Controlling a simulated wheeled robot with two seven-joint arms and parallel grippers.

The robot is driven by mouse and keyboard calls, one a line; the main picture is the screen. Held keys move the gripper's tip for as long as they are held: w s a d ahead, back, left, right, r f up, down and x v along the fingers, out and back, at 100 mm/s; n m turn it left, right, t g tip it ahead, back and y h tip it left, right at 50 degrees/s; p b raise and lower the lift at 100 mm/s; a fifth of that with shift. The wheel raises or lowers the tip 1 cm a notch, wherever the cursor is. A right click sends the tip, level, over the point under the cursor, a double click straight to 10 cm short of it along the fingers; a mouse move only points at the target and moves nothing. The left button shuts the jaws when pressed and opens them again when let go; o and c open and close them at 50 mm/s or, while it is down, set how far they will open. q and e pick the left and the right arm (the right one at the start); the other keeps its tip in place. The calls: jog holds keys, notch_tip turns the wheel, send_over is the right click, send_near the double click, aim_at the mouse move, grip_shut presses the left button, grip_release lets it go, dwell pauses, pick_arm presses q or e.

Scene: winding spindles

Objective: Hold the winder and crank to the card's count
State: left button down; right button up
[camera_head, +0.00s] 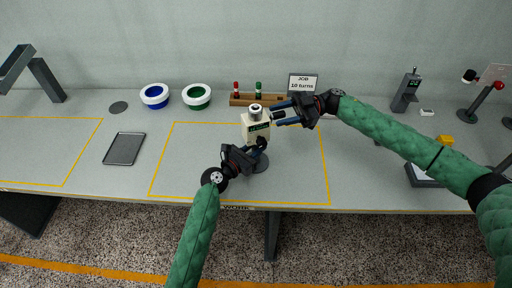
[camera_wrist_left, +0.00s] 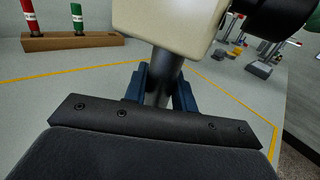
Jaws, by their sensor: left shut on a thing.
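The winder (camera_head: 256,127), a cream box with a small dark display and a spool on top, stands on a dark round base in the yellow-outlined work area. My left gripper (camera_head: 260,148) is shut around its post below the box; the cream body (camera_wrist_left: 172,20) and dark post (camera_wrist_left: 160,88) fill the middle of the left wrist view. My right gripper (camera_head: 273,115) is at the winder's right side, its blue fingers pointing left at it; whether they grip the crank is unclear. The job card (camera_head: 303,83) reads "JOB 10 turns". The display's figures are too small to read.
A wooden rack (camera_head: 243,99) behind the winder holds a red spindle (camera_head: 236,90) and a green spindle (camera_head: 259,90). Dark devices stand right.

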pick_arm(q)
jog(key=shift+f, duration=0.2)
pick_arm(e)
jog(key=v, duration=1.2)
pick_arm(q)
jog(key=c, duration=1.1)
grip_release()
pick_arm(e)
jog(key=shift+f, duration=0.1)
pick_arm(q)
jog(key=shift+o, duration=0.2)
jog(key=shift+s+r, duration=0.1)
jog(key=v, duration=1.1)
jog(key=shift+s+a, duration=0.3)
